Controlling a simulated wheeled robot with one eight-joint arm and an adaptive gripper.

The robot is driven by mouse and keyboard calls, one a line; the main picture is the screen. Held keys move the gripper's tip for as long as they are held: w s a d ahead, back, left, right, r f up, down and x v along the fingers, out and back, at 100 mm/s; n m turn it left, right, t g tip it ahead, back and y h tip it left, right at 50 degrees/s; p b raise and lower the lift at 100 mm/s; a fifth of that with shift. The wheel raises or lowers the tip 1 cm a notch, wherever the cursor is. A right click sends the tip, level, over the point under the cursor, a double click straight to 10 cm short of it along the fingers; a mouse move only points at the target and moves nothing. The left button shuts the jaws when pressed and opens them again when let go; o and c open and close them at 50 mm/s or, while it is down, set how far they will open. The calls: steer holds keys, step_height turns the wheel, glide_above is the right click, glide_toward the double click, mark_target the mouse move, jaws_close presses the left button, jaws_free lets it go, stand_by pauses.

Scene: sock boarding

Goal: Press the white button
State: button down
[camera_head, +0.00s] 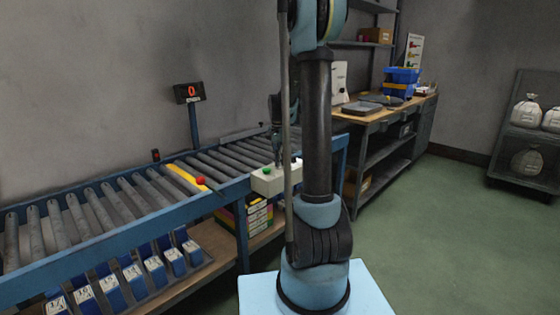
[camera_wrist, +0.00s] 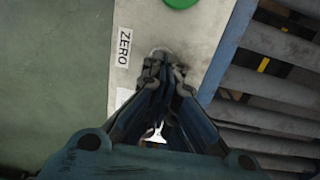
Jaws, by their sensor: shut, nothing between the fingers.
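The pale control box (camera_head: 268,182) sits at the conveyor's front edge, with a green button (camera_head: 267,171) on top. In the wrist view the box top (camera_wrist: 188,38) carries a "ZERO" label (camera_wrist: 124,47) and part of the green button (camera_wrist: 181,3). My gripper (camera_wrist: 158,62) is shut and empty, pointing down over the box beside the label. A pale grey rounded edge shows just past the fingertips; it may be the white button, mostly hidden by them. I cannot tell whether they touch it. In the head view my gripper (camera_head: 278,162) is at the box, behind my arm.
The roller conveyor (camera_head: 100,205) runs along the wall, with a red button (camera_head: 200,180) on its edge and a red-lit display (camera_head: 188,93) behind. Blue numbered bins (camera_head: 110,287) sit below. A workbench (camera_head: 372,116) stands behind. Green floor (camera_head: 440,220) is clear to the right.

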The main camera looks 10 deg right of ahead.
steer(key=shift+f, duration=0.25)
step_height(320, 180, up, 14)
steer(key=shift+w+a, duration=0.15)
steer(key=shift+w, duration=0.2)
steer(key=shift+r, duration=0.1)
stand_by(0.6)
steer(key=shift+s, duration=0.1)
steer(key=s+f+n+t, duration=0.1)
steer(key=s+f+n, duration=0.15)
steer(key=s, duration=0.85)
steer(key=s+f+n, duration=0.1)
steer(key=s+n, duration=0.2)
steer(key=s, duration=0.8)
steer(key=s+f+n+t, duration=0.1)
steer(key=s+f+n, duration=0.4)
steer(key=s+f, duration=0.7)
steer(key=shift+s+a+n+t, duration=0.3)
steer(key=shift+s+a+n, duration=0.05)
steer(key=shift+s, duration=0.8)
steer(key=shift+f, duration=0.1)
